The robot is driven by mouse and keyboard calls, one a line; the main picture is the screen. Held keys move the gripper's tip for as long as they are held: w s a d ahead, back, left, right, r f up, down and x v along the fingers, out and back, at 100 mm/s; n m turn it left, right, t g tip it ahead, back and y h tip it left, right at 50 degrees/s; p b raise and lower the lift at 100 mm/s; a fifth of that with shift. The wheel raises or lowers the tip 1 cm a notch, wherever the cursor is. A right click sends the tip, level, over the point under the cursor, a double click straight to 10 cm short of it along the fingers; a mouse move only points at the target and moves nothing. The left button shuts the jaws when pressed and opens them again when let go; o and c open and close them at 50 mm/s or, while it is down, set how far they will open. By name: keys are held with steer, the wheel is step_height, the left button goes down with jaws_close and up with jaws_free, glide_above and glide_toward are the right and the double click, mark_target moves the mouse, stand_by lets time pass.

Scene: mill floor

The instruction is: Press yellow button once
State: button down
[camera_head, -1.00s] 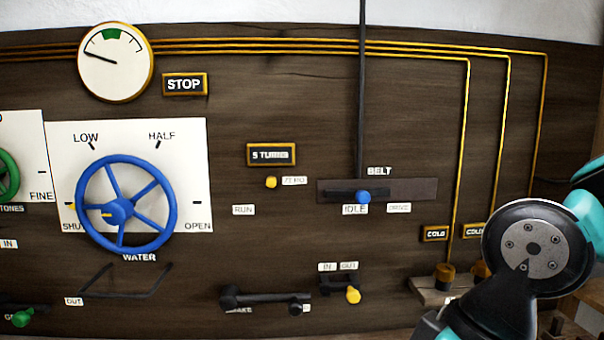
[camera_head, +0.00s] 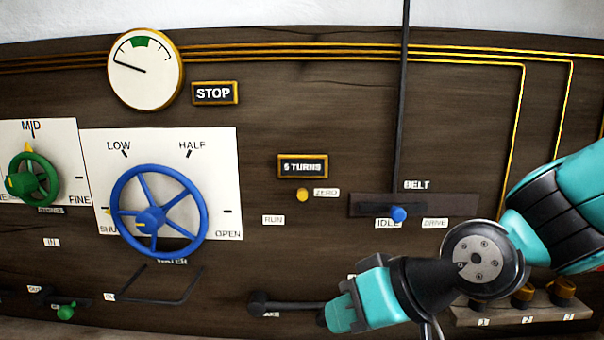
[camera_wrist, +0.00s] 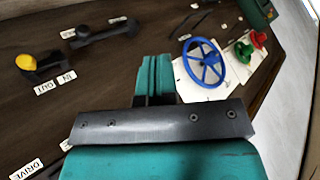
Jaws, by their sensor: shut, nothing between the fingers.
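The yellow button (camera_head: 302,195) is a small round knob on the dark wooden panel, just under the "5 TURNS" plate and left of the ZERO label. My gripper (camera_head: 334,314) is in the lower middle of the head view, below and slightly right of the button and apart from it. In the wrist view my gripper (camera_wrist: 154,68) shows as teal fingers shut together, with nothing held. The yellow button cannot be made out in the wrist view.
A yellow-knobbed lever (camera_wrist: 26,62) sits by the IN and OUT labels. A blue belt knob (camera_head: 398,214) is right of the button. The blue water wheel (camera_head: 193,190) is to its left. A black brake lever (camera_head: 272,303) is below. The panel around the button is clear.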

mark_target(302, 194)
steer(key=w+a+r+m+t+y+p, duration=0.2)
steer(key=w+a+r+m+t+p, duration=0.2)
steer(key=w, duration=0.6)
step_height(302, 194, up, 3)
steer(key=a+t+p, duration=0.1)
steer(key=t, duration=0.2)
steer(key=shift+f+y, duration=0.2)
steer(key=shift+y, duration=0.1)
steer(key=shift+w, duration=0.15)
steer(key=shift+w+d+p, duration=0.1)
steer(key=shift+w+p, duration=0.4)
steer(key=shift+w, duration=3.8)
steer(key=shift+w, duration=0.1)
steer(key=shift+w, duration=0.3)
